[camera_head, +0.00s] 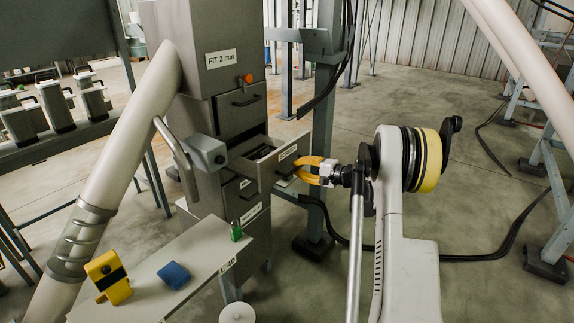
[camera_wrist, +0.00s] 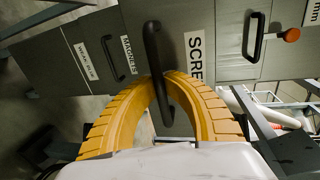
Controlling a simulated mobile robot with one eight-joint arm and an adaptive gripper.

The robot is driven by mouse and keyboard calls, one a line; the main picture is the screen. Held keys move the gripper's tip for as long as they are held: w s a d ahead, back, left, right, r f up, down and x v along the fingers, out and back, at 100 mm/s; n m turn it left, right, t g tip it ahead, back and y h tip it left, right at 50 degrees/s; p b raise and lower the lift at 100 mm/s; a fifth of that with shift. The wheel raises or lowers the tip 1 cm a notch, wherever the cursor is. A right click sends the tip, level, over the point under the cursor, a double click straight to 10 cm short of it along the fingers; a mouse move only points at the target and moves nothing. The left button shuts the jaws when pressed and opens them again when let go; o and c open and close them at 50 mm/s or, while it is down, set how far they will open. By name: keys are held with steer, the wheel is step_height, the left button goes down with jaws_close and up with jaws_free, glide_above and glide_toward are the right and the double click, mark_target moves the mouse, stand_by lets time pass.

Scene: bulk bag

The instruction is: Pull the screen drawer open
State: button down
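The screen drawer (camera_head: 266,173) sticks out of the grey cabinet in the head view, its open top showing a dark inside. Its front (camera_wrist: 185,22) fills the middle of the wrist view, with a label reading "SCRE", cut off by my finger. A black bar handle (camera_wrist: 152,42) stands on that front. My gripper (camera_head: 299,168) is at the drawer's front in the head view. In the wrist view its yellow fingers (camera_wrist: 167,80) curve in from both sides and close around the handle, with the bar between their tips.
Above the drawer is a shut drawer (camera_head: 241,105) with an orange knob (camera_head: 247,78). Below is a magnet drawer (camera_wrist: 120,55). A shelf (camera_head: 205,248) with a yellow block (camera_head: 108,277), a blue block (camera_head: 174,275) and a green padlock (camera_head: 236,231) stands front left. A steel post (camera_head: 321,130) rises behind my gripper.

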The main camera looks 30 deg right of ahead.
steer(key=shift+s+d, duration=0.25)
steer(key=shift+s, duration=0.35)
steer(key=c, duration=1.5)
jaws_free()
steer(key=shift+o, duration=0.2)
steer(key=v, duration=1.2)
steer(key=shift+a+r, duration=0.1)
